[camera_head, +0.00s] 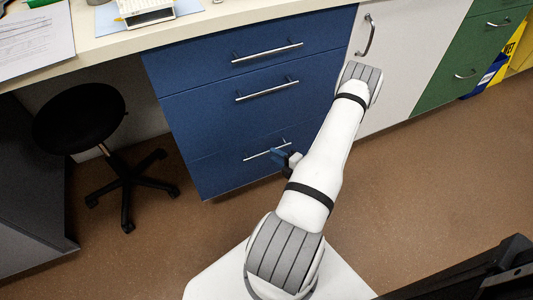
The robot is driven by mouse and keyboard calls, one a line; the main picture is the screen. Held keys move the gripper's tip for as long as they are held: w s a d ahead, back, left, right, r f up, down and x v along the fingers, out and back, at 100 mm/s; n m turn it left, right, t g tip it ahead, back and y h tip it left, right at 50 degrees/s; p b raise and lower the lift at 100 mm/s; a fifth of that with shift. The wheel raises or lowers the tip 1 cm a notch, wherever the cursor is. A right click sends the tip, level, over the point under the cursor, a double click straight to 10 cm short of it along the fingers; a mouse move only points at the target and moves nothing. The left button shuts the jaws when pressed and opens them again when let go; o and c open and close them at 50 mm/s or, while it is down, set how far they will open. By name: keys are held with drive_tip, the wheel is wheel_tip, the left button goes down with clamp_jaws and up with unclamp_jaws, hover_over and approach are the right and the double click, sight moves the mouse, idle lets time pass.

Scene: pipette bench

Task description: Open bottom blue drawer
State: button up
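The blue drawer unit (205,120) stands under the bench with three drawers, each with a silver bar handle. The bottom blue drawer (225,167) looks closed, its front level with the drawers above. Its handle (262,152) runs across the upper part of the drawer front. My gripper (284,157) is at the right end of this handle, mostly hidden behind my white arm. Only a small blue and dark part of it shows. I cannot tell whether its fingers are around the handle, touching it or just in front of it.
A black stool (82,119) with spread legs stands left of the drawers. A white cabinet door (400,60) and green drawers (463,65) are to the right. The brown floor (430,190) in front is clear. Papers (35,45) lie on the bench top.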

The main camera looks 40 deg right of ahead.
sight(268, 152)
drive_tip(key=shift+b+x, duration=0.4)
drive_tip(key=shift+x, duration=1.85)
clamp_jaws()
